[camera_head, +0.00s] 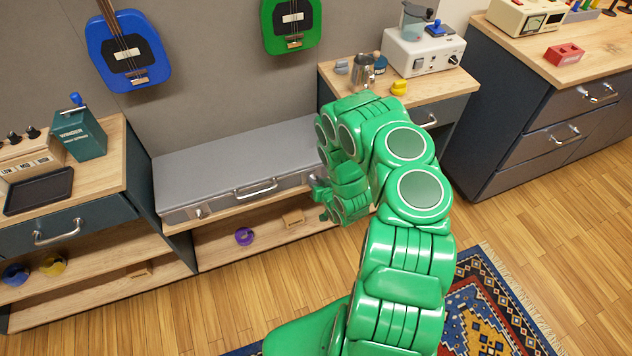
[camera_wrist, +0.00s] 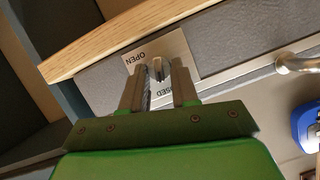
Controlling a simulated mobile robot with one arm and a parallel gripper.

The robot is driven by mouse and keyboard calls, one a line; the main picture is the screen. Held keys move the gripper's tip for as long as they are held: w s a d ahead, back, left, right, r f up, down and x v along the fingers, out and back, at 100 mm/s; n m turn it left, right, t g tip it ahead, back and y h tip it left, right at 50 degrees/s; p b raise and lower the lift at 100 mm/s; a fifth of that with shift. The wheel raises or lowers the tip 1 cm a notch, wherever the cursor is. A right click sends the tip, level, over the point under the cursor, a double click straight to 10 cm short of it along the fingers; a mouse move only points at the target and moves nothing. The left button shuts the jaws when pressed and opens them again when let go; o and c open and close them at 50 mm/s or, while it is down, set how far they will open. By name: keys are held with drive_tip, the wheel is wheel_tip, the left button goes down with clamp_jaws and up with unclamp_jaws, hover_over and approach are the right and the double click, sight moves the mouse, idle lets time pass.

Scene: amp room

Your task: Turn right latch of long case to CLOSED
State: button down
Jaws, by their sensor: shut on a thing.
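The long grey case (camera_head: 235,155) lies closed on the low wooden shelf between two cabinets, with a silver handle on its front and its left latch (camera_head: 198,212) in plain sight. My gripper (camera_head: 318,188) is at the right end of the case front, and it hides the right latch in the head view. In the wrist view my gripper (camera_wrist: 158,88) is shut on the small metal knob of the right latch (camera_wrist: 157,68). The knob's exact angle is hard to tell.
The wooden shelf edge (camera_wrist: 120,35) runs close beside the latch. The case handle (camera_head: 255,190) is left of my gripper. A cabinet with a metal jug (camera_head: 364,70) and yellow knob (camera_head: 399,88) stands to the right. A purple object (camera_head: 244,236) is on the lower shelf.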

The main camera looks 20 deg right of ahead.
drive_tip(key=shift+a+n+h, duration=0.2)
drive_tip(key=shift+n+h, duration=0.5)
drive_tip(key=shift+n, duration=0.3)
drive_tip(key=c, duration=0.9)
unclamp_jaws()
drive_tip(key=shift+o, duration=0.2)
drive_tip(key=shift+s+r, duration=0.1)
drive_tip(key=shift+s, duration=0.05)
drive_tip(key=v, duration=0.7)
drive_tip(key=shift+s, duration=0.2)
drive_tip(key=shift+w+d+r, duration=0.1)
drive_tip(key=shift+r, duration=0.1)
